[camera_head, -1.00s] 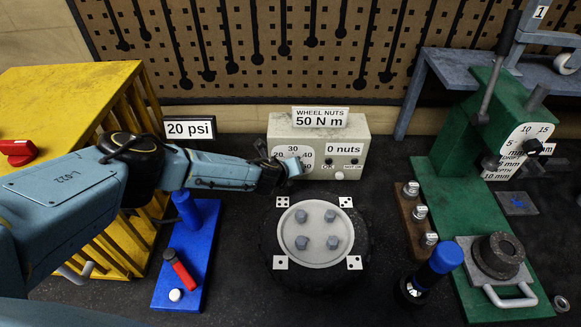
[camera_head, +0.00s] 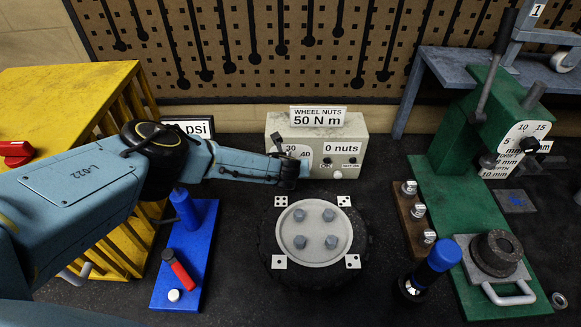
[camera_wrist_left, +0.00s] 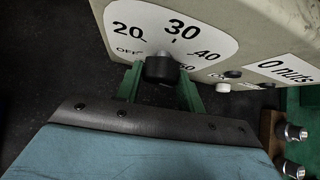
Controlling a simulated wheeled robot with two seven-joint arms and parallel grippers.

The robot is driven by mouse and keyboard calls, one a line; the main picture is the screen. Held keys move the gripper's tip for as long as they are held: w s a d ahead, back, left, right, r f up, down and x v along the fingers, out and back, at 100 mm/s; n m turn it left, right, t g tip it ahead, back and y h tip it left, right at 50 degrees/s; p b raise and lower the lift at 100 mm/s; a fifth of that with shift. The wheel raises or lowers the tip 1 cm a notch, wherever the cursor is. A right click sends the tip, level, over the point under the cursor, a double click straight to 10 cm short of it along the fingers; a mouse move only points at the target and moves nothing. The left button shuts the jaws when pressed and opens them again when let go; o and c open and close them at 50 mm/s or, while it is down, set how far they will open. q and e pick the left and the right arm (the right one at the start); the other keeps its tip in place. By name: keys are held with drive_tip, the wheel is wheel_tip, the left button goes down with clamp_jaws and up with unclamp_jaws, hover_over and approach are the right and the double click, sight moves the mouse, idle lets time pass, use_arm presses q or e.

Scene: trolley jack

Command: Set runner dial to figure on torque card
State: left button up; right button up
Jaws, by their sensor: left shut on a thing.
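The runner box (camera_head: 352,150) is a cream case at the back middle. The torque card (camera_head: 317,116) on top reads "WHEEL NUTS 50 N m". My left gripper (camera_head: 292,170) is at the dial on the box front. In the wrist view its green fingers (camera_wrist_left: 162,88) are either side of the black dial knob (camera_wrist_left: 161,68) and shut on it. The dial plate (camera_wrist_left: 172,32) shows OFF, 20, 30, 40 and a partly covered last figure. I cannot tell which figure the knob points at. My right gripper is not in view.
The wheel (camera_head: 316,236) with several nuts lies in front of the box. A green press (camera_head: 455,215) stands at right, with a blue-topped tool (camera_head: 440,257) beside it. A blue stand (camera_head: 190,240) and yellow cage (camera_head: 75,95) are at left. The box display (camera_head: 345,148) reads "0 nuts".

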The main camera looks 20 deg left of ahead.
use_arm(q)
drive_tip(key=o, duration=1)
drive_tip(key=shift+a, duration=0.1)
drive_tip(key=shift+c, duration=0.2)
drive_tip(key=v, duration=1.3)
drive_tip(key=shift+s, duration=0.2)
